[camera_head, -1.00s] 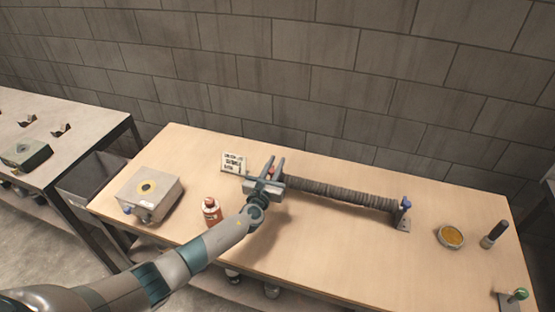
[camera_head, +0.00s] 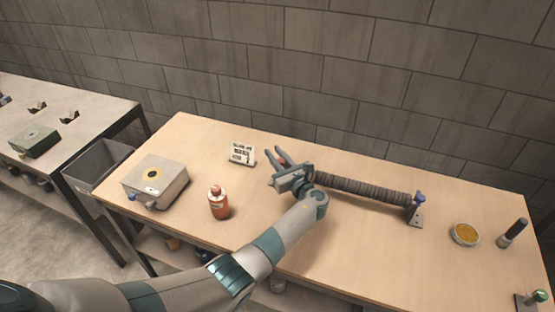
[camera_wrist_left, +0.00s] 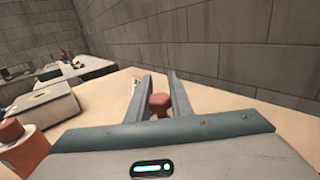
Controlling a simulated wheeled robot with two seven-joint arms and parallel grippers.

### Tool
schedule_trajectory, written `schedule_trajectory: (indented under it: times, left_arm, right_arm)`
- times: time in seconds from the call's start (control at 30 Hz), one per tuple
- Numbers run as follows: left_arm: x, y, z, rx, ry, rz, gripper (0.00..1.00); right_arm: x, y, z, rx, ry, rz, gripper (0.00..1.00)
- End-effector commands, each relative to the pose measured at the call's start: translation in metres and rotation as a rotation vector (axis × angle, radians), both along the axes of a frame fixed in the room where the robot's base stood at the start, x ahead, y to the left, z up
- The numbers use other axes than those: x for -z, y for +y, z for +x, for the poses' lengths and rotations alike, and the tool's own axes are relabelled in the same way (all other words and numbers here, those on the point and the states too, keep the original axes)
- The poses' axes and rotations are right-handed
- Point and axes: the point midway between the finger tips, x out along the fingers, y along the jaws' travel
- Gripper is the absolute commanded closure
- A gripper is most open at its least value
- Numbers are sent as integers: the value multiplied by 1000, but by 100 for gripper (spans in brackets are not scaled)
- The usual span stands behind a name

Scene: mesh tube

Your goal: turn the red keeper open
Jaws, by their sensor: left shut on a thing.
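The red keeper (camera_head: 281,162) is at the left end of the grey-brown mesh tube (camera_head: 365,188), which lies across the table. In the left wrist view the keeper (camera_wrist_left: 160,103) is a rounded red knob between my two fingers. My left gripper (camera_head: 288,157) is shut on it, its fingers pointing toward the back left. It shows in the wrist view too (camera_wrist_left: 159,82). The gripper body hides the tube's left-end mount and most of the keeper. My right gripper is not in view.
A small printed card (camera_head: 241,153) stands left of the gripper. A red-brown bottle (camera_head: 219,205) and a grey box (camera_head: 157,180) are farther left. A blue-knobbed bracket (camera_head: 416,211) holds the tube's right end. A round dish (camera_head: 464,234) lies right of it.

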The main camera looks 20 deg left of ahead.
Motion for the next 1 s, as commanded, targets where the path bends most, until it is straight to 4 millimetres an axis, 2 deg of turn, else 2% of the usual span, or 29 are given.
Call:
schedule_trajectory:
  times: [0.2,0.63,0.67,0.7,1.0]
  left_arm:
    - [0,2,-1,-58,-1,2,100]
    - [-2,2,-1,-67,-2,2,100]
    - [-2,2,-1,-67,-3,2,73]
    - [-2,2,-1,-67,-3,2,64]
    - [-1,2,-2,-66,-1,2,62]
  right_arm:
    - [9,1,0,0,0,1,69]
    - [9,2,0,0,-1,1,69]
    - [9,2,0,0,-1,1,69]
    - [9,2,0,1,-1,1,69]
    - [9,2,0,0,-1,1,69]
